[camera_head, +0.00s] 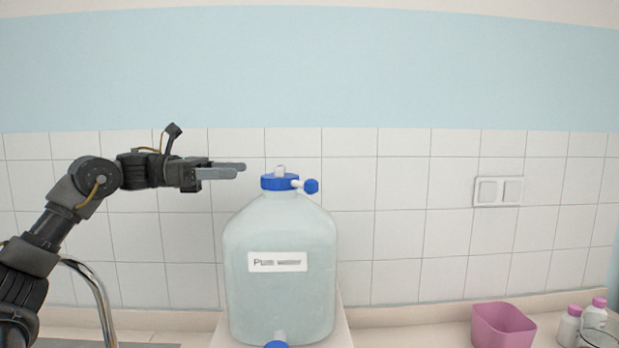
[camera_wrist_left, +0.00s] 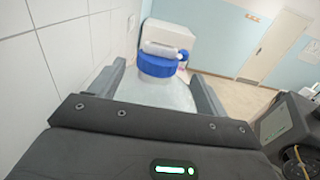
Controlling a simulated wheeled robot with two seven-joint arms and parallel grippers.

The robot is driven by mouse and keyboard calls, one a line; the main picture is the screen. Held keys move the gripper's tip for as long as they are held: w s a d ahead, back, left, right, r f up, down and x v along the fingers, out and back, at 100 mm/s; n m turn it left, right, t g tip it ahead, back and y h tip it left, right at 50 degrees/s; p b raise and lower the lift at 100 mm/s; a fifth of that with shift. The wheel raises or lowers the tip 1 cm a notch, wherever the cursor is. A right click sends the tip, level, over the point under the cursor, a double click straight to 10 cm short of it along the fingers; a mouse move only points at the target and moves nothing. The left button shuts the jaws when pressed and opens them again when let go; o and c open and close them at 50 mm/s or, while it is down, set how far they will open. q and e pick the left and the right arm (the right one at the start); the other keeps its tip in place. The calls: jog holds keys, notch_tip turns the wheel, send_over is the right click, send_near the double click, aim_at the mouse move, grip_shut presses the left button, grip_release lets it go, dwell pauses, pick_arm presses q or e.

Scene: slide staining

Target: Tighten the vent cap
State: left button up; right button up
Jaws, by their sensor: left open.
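I cannot tell which of these parts is the vent cap. My left gripper (camera_head: 242,171) is level, open and empty, just left of the pale fitting. In the left wrist view, the blue cap (camera_wrist_left: 158,67) and white fitting (camera_wrist_left: 163,49) appear between the open fingers (camera_wrist_left: 162,84), ahead of them. My right gripper is out of view.
A pink bin (camera_head: 503,326) and pink-capped bottles (camera_head: 596,313) stand on the counter at the right. A curved metal tap (camera_head: 100,298) is at lower left. A tiled wall (camera_head: 400,170) with a switch plate (camera_head: 498,191) runs behind the carboy.

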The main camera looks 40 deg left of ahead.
aim_at(280, 166)
pick_arm(q)
jog(key=p+x, duration=0.9)
jog(key=shift+r, duration=0.35)
jog(key=shift+w+d+f+p, duration=0.3)
jog(key=shift+w+d+p, duration=0.3)
jog(key=shift+d, duration=0.05)
jog(key=shift+c, duration=0.5)
